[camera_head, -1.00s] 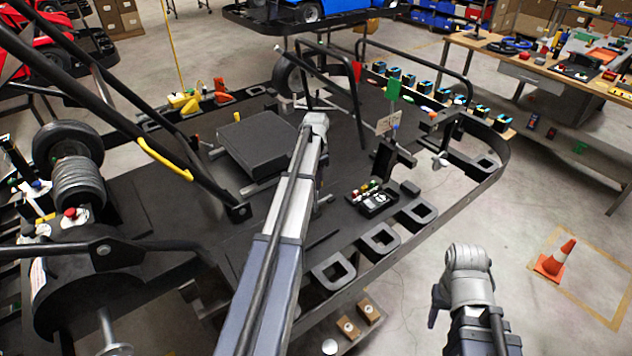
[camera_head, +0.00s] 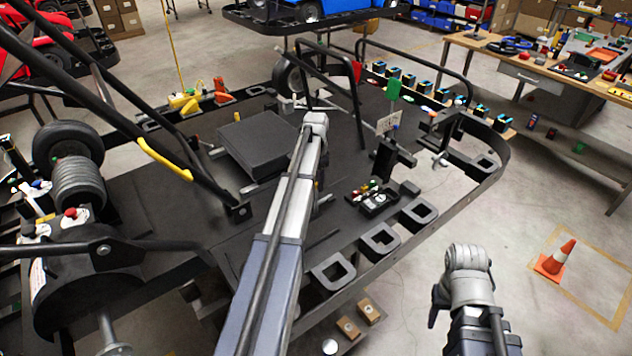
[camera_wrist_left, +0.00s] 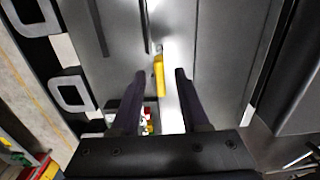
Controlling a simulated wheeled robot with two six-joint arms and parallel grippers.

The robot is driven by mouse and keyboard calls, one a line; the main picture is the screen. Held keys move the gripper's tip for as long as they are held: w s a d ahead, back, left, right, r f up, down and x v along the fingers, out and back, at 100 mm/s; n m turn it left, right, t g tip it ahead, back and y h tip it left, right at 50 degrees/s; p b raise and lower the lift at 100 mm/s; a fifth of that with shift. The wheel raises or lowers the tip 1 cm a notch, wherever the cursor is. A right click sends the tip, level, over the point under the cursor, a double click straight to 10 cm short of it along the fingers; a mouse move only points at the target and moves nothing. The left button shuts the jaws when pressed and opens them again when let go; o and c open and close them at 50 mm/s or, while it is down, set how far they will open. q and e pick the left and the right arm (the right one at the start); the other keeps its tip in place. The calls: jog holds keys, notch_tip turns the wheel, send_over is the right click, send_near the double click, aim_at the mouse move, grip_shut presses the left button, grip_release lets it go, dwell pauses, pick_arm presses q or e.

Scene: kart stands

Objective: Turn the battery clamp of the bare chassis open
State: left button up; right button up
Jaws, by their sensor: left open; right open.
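The bare chassis (camera_head: 350,110) is a black flat frame across the head view, with a black box (camera_head: 255,140) on its deck. My left arm crosses the deck and hides most of my left gripper in the head view. In the left wrist view my left gripper (camera_wrist_left: 160,72) is open, with its dark fingers pointing at the deck. A yellow handle (camera_wrist_left: 159,76), which looks like the clamp's lever, shows between the fingertips beside a pale metal strip; contact cannot be told. My right gripper (camera_head: 434,314) is mostly hidden beside its arm, off the chassis's near side.
A black tray of small coloured parts (camera_head: 376,199) sits on the deck right of my left arm. Square black loops (camera_head: 380,238) line the near edge. An orange cone (camera_head: 553,259) stands on open floor at right. A workbench (camera_head: 540,70) is behind.

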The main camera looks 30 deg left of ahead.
pick_arm(q)
notch_tip(320, 180, up, 8)
jog(key=p, duration=0.8)
jog(key=shift+f, duration=0.15)
jog(key=s+d+f+b, duration=0.25)
jog(key=s+d, duration=0.35)
jog(key=d, duration=0.6)
jog(key=s+d+f+b, duration=0.25)
jog(key=s+d, duration=0.25)
jog(key=d, duration=0.7)
jog(key=s+d+f+y+b, duration=0.1)
jog(key=s+d+f+b, duration=0.2)
jog(key=s+d, duration=1)
jog(key=s, duration=0.2)
jog(key=shift+s+n+b, duration=0.3)
jog(key=shift+s, duration=0.1)
